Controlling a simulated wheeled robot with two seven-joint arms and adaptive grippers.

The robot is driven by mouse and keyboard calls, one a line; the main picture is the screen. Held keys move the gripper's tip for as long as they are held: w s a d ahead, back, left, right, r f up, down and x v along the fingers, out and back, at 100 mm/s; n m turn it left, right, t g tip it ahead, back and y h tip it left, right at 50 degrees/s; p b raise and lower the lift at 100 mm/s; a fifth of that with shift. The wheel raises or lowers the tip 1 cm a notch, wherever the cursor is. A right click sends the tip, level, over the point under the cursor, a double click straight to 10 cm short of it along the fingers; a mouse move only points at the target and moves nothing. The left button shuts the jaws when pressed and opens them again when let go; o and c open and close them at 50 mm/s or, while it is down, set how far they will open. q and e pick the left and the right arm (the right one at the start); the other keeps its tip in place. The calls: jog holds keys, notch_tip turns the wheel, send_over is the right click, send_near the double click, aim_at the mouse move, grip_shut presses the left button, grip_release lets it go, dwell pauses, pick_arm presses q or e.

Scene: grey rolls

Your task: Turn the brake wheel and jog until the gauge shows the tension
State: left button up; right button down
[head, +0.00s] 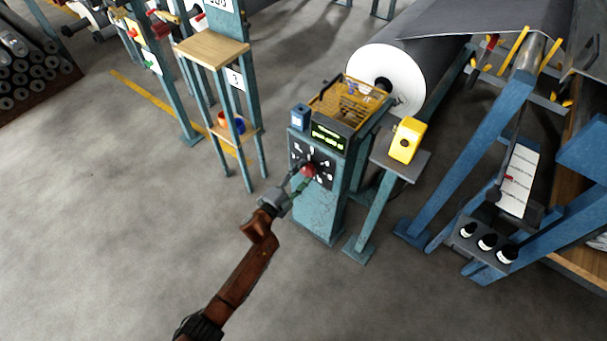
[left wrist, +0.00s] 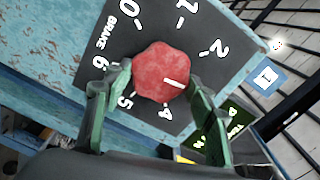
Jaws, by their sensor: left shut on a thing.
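The red brake wheel (head: 307,171) sits on the black dial face of a worn blue-green post; the left wrist view shows it large (left wrist: 160,62). My left gripper (head: 301,178) is shut on it, with one green finger on either side (left wrist: 160,92). The wheel's white mark points between 2 and 4, toward the right finger, which hides that part of the scale. A white scale with a red pointer (head: 511,179), possibly the gauge, stands at the right; its markings are too small to read. A yellow box with a round button (head: 405,140) stands on a pedestal. My right gripper is not in view.
A lit green display (head: 327,136) and a yellow cage (head: 351,101) top the post. A large grey roll (head: 415,65) lies behind. Three black knobs (head: 487,241) sit on a blue frame at right. A wooden-topped stand (head: 211,48) is left; the floor front left is clear.

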pick_arm(q)
jog(key=shift+f+n, duration=0.1)
jog(key=shift+n, duration=0.2)
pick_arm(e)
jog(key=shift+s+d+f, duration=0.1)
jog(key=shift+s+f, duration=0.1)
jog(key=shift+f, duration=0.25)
pick_arm(q)
jog(key=o, duration=1.2)
jog(key=shift+c, duration=0.2)
jog(key=shift+s+a, duration=0.4)
jog(key=shift+s, duration=0.05)
jog(key=v, duration=1.1)
jog(key=shift+d, duration=0.1)
